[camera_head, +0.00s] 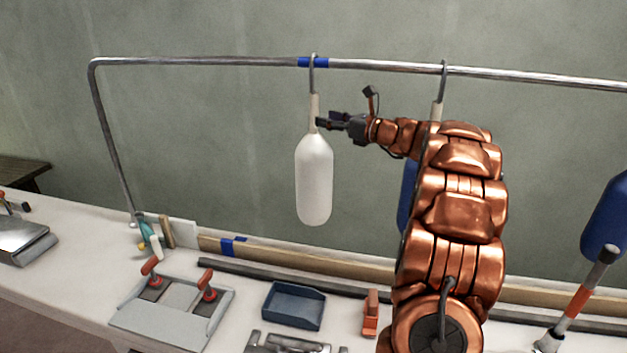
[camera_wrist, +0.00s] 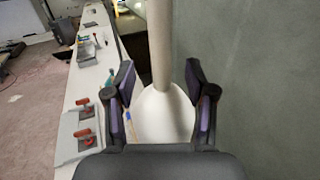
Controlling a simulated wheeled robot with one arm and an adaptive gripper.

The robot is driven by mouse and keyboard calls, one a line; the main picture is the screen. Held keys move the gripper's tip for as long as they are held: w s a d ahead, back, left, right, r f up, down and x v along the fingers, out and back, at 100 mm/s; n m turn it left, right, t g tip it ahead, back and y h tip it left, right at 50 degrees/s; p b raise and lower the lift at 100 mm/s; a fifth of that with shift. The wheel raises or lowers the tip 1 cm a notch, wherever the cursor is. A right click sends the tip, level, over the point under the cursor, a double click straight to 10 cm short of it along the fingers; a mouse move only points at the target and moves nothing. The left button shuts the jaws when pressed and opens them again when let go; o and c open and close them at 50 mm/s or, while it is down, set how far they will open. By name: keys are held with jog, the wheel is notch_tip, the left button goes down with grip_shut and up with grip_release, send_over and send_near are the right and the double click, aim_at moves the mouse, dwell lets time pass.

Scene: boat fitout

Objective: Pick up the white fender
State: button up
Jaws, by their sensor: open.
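The white fender (camera_head: 314,180) hangs upright from a hook on the metal rail (camera_head: 200,61), beside a band of blue tape. Its narrow pale neck (camera_head: 314,108) rises from the rounded body to the hook. My gripper (camera_head: 322,122) is at the height of the neck, reaching in from the right. In the wrist view my gripper (camera_wrist: 160,92) is open, with the neck (camera_wrist: 161,45) between its two fingers and the white body (camera_wrist: 162,118) below. I see a gap on each side of the neck.
A blue fender (camera_head: 406,195) hangs partly hidden behind my arm, and another blue one (camera_head: 606,218) is at the right edge. The bench (camera_head: 60,275) below holds a grey tray with orange-handled tools (camera_head: 172,308), a dark blue bin (camera_head: 294,305) and wooden strips.

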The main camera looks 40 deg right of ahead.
aim_at(314, 133)
jog(key=shift+f+p+x, duration=0.1)
jog(key=shift+p+x, duration=0.4)
jog(key=shift+x, duration=0.85)
jog(key=shift+f+p+x, duration=0.15)
jog(key=shift+p+x, duration=0.35)
jog(key=shift+x, duration=0.85)
grip_shut()
